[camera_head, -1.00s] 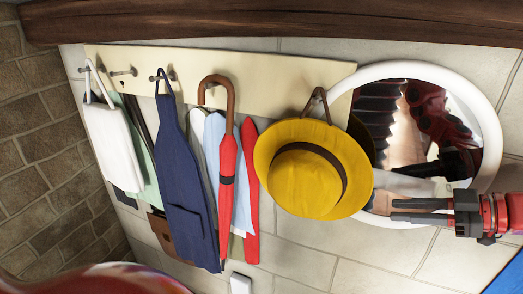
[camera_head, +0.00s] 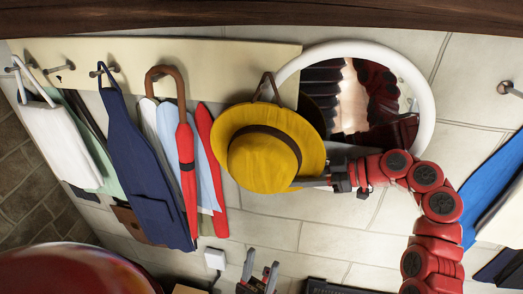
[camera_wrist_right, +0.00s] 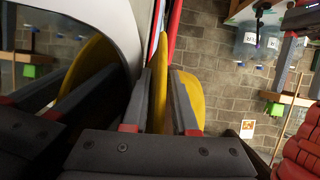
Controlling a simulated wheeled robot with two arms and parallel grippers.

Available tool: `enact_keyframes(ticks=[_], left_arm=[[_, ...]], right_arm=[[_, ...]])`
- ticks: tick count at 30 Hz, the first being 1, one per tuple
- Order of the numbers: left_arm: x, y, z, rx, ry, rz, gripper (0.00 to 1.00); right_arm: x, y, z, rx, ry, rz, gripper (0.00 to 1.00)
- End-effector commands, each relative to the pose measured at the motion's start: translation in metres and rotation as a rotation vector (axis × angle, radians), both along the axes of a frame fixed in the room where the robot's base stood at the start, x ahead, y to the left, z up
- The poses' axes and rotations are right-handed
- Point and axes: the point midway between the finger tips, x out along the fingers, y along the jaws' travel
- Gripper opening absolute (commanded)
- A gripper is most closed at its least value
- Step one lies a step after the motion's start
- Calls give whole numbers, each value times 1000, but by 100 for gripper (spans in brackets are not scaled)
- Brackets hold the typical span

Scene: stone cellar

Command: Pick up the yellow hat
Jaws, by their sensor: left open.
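The yellow hat (camera_head: 262,165) has a dark band and hangs by a brown loop from the peg board. My right gripper (camera_head: 300,183) is at the lower right edge of the hat's brim. In the right wrist view its two fingers (camera_wrist_right: 160,85) stand apart, with the yellow brim (camera_wrist_right: 160,65) between them. A gap shows between the brim and the right-hand finger. My left gripper (camera_head: 262,262) is low in the head view, fingers apart and empty, well below the hat.
A round white-framed mirror (camera_head: 427,110) is just behind and right of the hat. A red umbrella (camera_head: 187,165), a blue apron (camera_head: 150,165) and other cloths hang to the left. A blue garment (camera_head: 490,190) is at the right.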

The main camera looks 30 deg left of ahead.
Motion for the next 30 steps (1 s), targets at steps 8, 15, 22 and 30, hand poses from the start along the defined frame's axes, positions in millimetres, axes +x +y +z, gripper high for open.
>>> enact_keyframes(ticks=[8,15,22,30], left_arm=[[0,0,6,0,0,0,50],[0,0,6,0,0,0,50],[0,0,6,0,0,0,50],[0,0,5,0,0,0,50]], right_arm=[[-2,11,-6,-1,-1,0,26],[-2,11,-5,-1,-1,0,0],[-2,11,-5,-1,-1,0,0],[-3,11,-5,0,-1,0,0]])
